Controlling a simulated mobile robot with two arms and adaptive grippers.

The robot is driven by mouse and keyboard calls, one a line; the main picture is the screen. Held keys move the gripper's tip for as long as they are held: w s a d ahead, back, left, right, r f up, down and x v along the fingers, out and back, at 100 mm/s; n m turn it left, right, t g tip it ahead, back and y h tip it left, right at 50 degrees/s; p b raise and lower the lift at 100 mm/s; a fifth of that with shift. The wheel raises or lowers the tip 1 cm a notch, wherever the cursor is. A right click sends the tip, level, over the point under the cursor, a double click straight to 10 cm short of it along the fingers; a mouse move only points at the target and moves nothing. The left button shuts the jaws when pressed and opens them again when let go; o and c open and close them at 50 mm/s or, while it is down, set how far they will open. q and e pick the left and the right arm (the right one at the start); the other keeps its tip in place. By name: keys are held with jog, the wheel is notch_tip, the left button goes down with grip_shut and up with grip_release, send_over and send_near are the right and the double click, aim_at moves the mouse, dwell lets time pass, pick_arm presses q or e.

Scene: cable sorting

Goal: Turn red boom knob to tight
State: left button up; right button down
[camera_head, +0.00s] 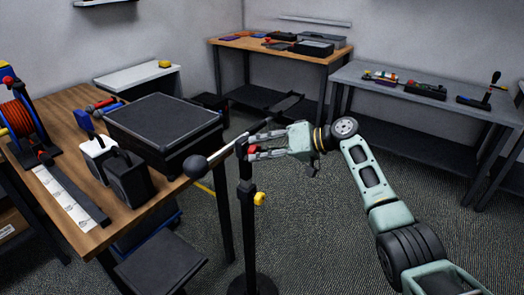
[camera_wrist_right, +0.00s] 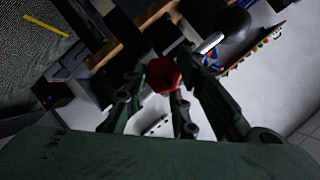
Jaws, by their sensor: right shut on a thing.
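The red boom knob (camera_head: 253,150) sits at the top of a black upright stand (camera_head: 249,225), where a grey boom (camera_head: 222,152) with a dark rounded end (camera_head: 195,167) crosses it. My right gripper (camera_head: 255,149) reaches in from the right and is shut on the red knob. In the right wrist view the red knob (camera_wrist_right: 164,74) shows between the fingers of my right gripper (camera_wrist_right: 168,80). The knob's marking for tight or loose cannot be read. My left gripper is not in view.
A yellow knob (camera_head: 260,199) is lower on the stand. A wooden table (camera_head: 120,228) at left holds a black case (camera_head: 165,125), a red cable reel (camera_head: 20,115) and small boxes. Benches (camera_head: 440,98) line the back. Open floor (camera_head: 320,235) lies right of the stand.

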jog(key=c, duration=1.8)
grip_release()
jog(key=shift+w+d+f, duration=0.1)
jog(key=shift+d+f, duration=0.05)
jog(key=shift+o, duration=1.1)
jog(key=shift+w+f, duration=0.1)
jog(key=shift+w, duration=0.05)
jog(key=v, duration=1.2)
